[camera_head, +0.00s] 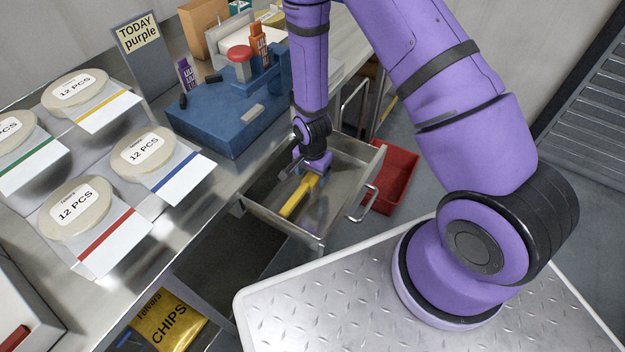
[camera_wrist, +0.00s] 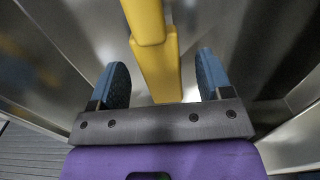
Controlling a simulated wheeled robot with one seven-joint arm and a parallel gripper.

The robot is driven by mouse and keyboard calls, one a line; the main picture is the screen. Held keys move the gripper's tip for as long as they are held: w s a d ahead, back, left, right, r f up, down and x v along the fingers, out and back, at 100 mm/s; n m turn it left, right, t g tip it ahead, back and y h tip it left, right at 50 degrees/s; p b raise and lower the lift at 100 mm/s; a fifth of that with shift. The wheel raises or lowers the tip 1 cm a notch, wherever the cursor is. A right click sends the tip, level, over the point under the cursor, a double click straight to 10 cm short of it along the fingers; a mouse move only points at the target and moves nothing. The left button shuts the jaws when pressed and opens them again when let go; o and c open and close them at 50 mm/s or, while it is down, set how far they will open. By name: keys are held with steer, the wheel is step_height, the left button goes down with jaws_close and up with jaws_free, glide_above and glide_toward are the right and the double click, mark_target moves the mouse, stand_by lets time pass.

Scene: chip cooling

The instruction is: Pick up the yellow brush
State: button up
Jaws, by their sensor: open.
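The yellow brush (camera_head: 300,195) lies in an open metal drawer (camera_head: 338,218) in the head view, below my gripper. Its yellow body (camera_wrist: 155,55) also shows in the wrist view, running from the top edge down to between the two blue fingers. My gripper (camera_wrist: 162,82) is open, with one finger on each side of the brush and visible gaps on both sides. In the head view my gripper (camera_head: 308,172) reaches down into the drawer, and its fingers are hard to make out. The brush's far end is cut off in the wrist view.
The drawer's metal walls stand close around my gripper. A red bin (camera_head: 396,180) is to the right of the drawer. A blue machine (camera_head: 215,115) stands on the counter to the left. A yellow chips bag (camera_head: 165,322) lies lower left.

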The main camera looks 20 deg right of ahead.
steer(key=shift+f, duration=1.35)
steer(key=c, duration=1.2)
steer(key=shift+r, duration=0.2)
